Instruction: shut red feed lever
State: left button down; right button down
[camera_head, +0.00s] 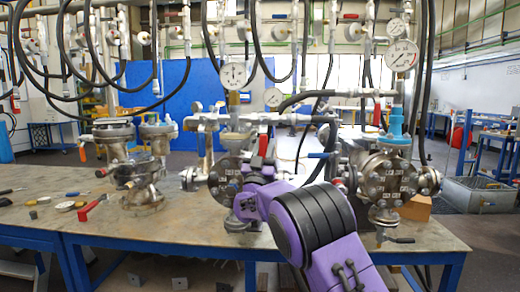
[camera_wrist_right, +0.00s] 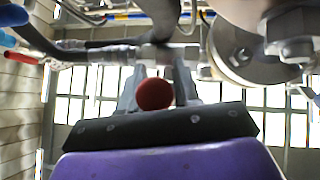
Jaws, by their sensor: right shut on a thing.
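A red lever (camera_head: 263,146) stands upright by the middle flanged vessel (camera_head: 228,172) in the head view. My right gripper (camera_head: 259,163) is at this lever, its fingers partly hidden by the purple wrist. In the right wrist view, the round end of the red lever (camera_wrist_right: 155,94) sits between the two grey fingers of my right gripper (camera_wrist_right: 158,88), which is shut on it. A metal pipe fitting lies just beyond the fingertips. My left gripper is not in view.
A second flanged vessel (camera_head: 386,178) with gauges stands at the right. Another red handle (camera_head: 376,112) is above it. Hoses (camera_head: 330,135) run close around the gripper. Loose tools and a red-handled valve (camera_head: 92,207) lie on the bench's left.

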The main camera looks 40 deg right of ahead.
jog(key=shift+f, duration=0.1)
jog(key=c, duration=0.9)
grip_release()
jog(key=shift+a, duration=0.1)
jog(key=b+v, duration=0.1)
jog(key=v, duration=0.9)
jog(key=shift+a+f, duration=0.15)
jog(key=shift+a, duration=0.1)
